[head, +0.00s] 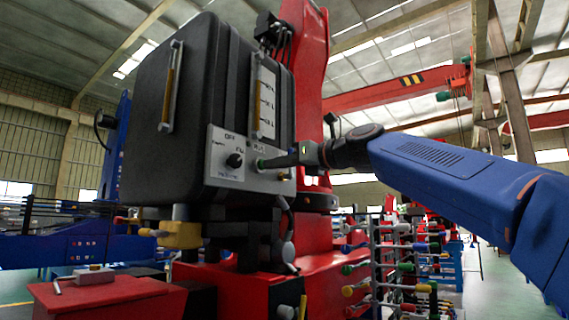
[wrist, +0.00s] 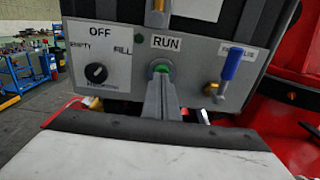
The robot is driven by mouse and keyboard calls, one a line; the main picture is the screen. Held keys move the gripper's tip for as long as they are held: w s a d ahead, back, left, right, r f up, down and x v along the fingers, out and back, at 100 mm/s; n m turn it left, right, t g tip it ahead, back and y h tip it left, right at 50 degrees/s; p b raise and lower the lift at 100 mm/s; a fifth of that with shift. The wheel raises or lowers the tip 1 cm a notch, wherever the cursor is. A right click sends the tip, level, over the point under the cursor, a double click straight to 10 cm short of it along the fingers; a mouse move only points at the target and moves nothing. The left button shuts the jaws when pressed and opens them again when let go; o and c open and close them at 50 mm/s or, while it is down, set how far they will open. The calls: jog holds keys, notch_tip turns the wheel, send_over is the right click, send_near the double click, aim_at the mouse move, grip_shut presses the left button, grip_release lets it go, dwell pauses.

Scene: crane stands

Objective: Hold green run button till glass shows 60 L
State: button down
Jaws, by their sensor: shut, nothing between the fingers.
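The black tank (head: 185,120) carries a sight glass (head: 265,100) with a pale scale plate; its numbers and the liquid level are too small to read. Under the glass is a grey panel with a RUN label (wrist: 166,43). The green run button (wrist: 161,69) sits just below that label. My gripper (head: 262,163) is shut and empty, its fingertips pointing at the button. In the wrist view the fingers (wrist: 162,82) overlap the button's lower part; they look to be at its face, but whether it is pressed in cannot be told.
A black selector knob (wrist: 96,73) with OFF, EMPTY and FILL labels is left of the button. A blue-handled lever (wrist: 231,65) is to its right. A second gauge tube (head: 171,85) is on the tank's left face. A rack of coloured handles (head: 400,265) stands lower right.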

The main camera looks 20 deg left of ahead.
jog(key=shift+a, duration=0.15)
jog(key=shift+x, duration=0.8)
jog(key=shift+w+a+f, duration=0.15)
jog(key=shift+a, duration=0.05)
dwell(1.5)
jog(key=shift+d, duration=0.15)
jog(key=v, duration=1.5)
jog(key=shift+r, duration=0.55)
